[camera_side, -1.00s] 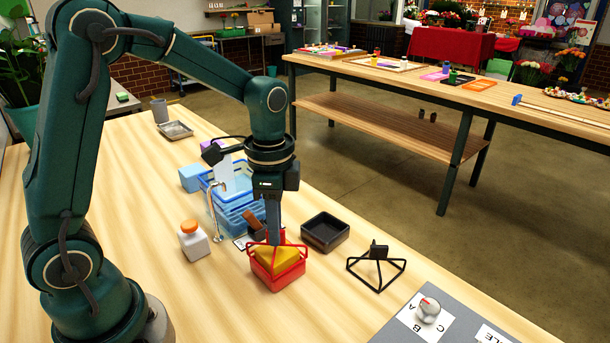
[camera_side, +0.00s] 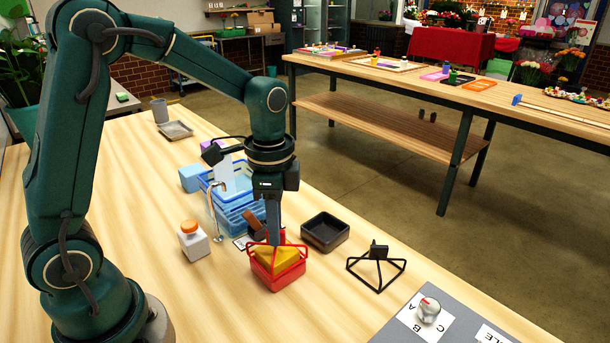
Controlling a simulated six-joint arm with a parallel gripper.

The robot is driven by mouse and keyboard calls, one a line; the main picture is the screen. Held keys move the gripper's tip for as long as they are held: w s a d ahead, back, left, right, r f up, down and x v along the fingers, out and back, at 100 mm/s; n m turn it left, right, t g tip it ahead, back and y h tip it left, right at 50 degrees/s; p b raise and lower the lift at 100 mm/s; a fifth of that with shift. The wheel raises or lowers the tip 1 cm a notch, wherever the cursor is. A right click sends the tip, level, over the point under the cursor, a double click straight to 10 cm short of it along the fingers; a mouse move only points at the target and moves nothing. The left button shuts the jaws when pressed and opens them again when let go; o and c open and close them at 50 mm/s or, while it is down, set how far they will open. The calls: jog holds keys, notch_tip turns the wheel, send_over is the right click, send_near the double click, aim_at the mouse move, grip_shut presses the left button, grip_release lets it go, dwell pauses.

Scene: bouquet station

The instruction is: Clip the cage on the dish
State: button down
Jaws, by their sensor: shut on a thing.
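A red square dish (camera_side: 279,281) stands on the wooden table with a yellow block (camera_side: 263,259) in it. A red wire cage (camera_side: 293,247) is over the block, at the dish's rim. I cannot tell from this view whether the cage is clipped on. My gripper (camera_side: 274,238) points straight down above the dish and is shut on the cage at its top. The fingers hide most of the gripped part. A black wire cage (camera_side: 377,267) with a block on top stands on the table to the right. An empty black square dish (camera_side: 325,232) sits between them, further back.
Blue baskets (camera_side: 236,217) and a brown block (camera_side: 254,219) stand close behind my gripper. A white bottle with an orange cap (camera_side: 193,241) is to the left. A grey panel with a dial (camera_side: 428,310) is at front right. The table front is clear.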

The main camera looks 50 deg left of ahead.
jog(key=shift+f, duration=0.15)
dwell(0.5)
jog(key=shift+c, duration=1.9)
grip_release()
jog(key=shift+r, duration=2.25)
jog(key=shift+c, duration=0.3)
grip_shut()
